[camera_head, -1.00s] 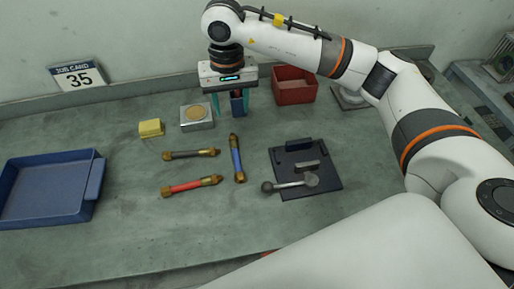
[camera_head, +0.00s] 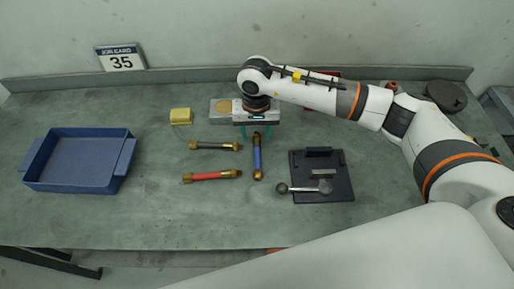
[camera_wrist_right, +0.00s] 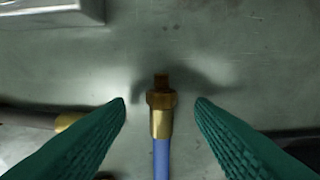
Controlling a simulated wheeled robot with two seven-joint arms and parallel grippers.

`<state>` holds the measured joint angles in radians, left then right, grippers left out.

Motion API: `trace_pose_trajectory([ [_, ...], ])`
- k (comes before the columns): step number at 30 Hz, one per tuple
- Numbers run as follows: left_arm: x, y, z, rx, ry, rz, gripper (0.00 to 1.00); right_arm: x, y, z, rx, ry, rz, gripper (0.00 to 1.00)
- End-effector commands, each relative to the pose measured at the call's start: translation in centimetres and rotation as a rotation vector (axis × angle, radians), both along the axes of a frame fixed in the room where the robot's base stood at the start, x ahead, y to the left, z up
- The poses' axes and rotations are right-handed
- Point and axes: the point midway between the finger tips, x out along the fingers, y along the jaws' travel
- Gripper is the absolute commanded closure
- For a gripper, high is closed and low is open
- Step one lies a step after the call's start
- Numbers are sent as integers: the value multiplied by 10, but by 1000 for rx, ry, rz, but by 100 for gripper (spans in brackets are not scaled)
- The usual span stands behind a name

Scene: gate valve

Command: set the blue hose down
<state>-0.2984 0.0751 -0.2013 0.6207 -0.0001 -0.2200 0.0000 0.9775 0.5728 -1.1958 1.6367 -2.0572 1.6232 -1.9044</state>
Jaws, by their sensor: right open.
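The blue hose (camera_head: 257,158) lies on the grey bench, its brass ends pointing toward the back and front. In the right wrist view the blue hose (camera_wrist_right: 162,156) runs up from the bottom edge to its brass end fitting. My right gripper (camera_head: 256,132) is over the hose's far end. In the wrist view the green fingers of my right gripper (camera_wrist_right: 160,108) are apart, one on each side of the fitting, with clear gaps and no contact. My left gripper is not in view.
A dark hose (camera_head: 215,146) and a red hose (camera_head: 212,176) lie to the left. A dark plate (camera_head: 336,188) with a lever lies to the right. A blue tray (camera_head: 78,183), a yellow block (camera_head: 181,117) and a metal block (camera_head: 219,116) are on the bench. A red bin is mostly hidden behind my arm.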

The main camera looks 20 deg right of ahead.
Motion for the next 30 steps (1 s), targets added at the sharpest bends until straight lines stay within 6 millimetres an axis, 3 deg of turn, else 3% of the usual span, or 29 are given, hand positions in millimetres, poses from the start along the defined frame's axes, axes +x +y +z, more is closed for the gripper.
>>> trace_pose_trajectory([
  [4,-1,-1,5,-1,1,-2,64,0,0,-13,-1,0,0,51],
  [11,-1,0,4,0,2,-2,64,0,0,-15,-2,-2,0,51],
  [20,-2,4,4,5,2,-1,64,0,0,-14,-2,-2,0,100],
  [30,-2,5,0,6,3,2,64,1,0,-6,0,-5,0,100],
])
